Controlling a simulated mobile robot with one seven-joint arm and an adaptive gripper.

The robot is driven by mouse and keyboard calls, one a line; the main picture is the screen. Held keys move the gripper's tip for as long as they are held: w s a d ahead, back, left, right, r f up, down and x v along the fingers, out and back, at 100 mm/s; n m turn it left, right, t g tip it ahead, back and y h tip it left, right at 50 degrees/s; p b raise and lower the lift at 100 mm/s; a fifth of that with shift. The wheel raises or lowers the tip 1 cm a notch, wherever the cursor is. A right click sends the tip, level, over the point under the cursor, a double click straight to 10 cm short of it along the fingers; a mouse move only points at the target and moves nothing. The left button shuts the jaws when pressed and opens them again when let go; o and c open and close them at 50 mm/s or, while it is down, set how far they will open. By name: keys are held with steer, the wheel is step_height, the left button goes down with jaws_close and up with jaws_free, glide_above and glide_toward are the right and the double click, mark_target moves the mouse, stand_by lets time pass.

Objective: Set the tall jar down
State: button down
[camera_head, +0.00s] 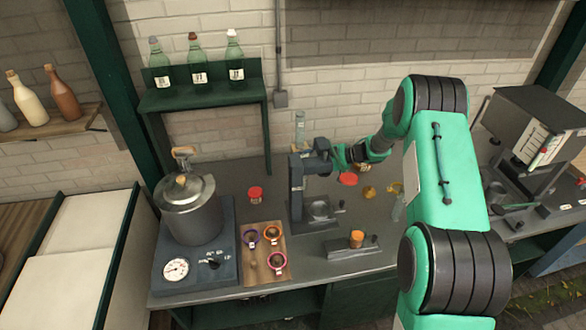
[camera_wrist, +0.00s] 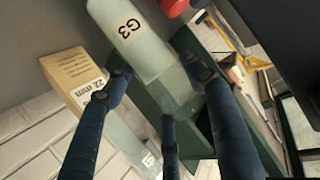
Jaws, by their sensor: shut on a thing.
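A tall clear glass jar (camera_wrist: 128,42) marked G3 lies between the dark fingers of my gripper (camera_wrist: 158,70) in the wrist view. It slants across that picture. My gripper is shut on it. In the head view my gripper (camera_head: 335,155) is behind the grey press, at the back of the worktop. A tall clear glass (camera_head: 300,122) stands out above the press there; I cannot tell whether it is the held jar. The jar's base and any contact with a surface are hidden.
A cream box (camera_wrist: 76,82) marked 22 mm is near the jar. The press (camera_head: 297,190) stands close to my gripper. A red lid (camera_head: 348,179) and an amber piece (camera_head: 369,192) are on the worktop (camera_head: 345,220). A pot (camera_head: 188,208) is at left.

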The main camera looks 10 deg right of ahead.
steer(key=shift+f+x, duration=0.25)
steer(key=shift+x, duration=0.95)
steer(key=shift+f+x, duration=0.25)
steer(key=shift+x, duration=0.9)
steer(key=shift+s+d+f, duration=0.1)
steer(key=shift+d, duration=0.05)
steer(key=c, duration=0.7)
jaws_free()
steer(key=shift+f, duration=0.1)
steer(key=v, duration=1.2)
steer(key=shift+r+p, duration=0.25)
steer(key=shift+p, duration=0.05)
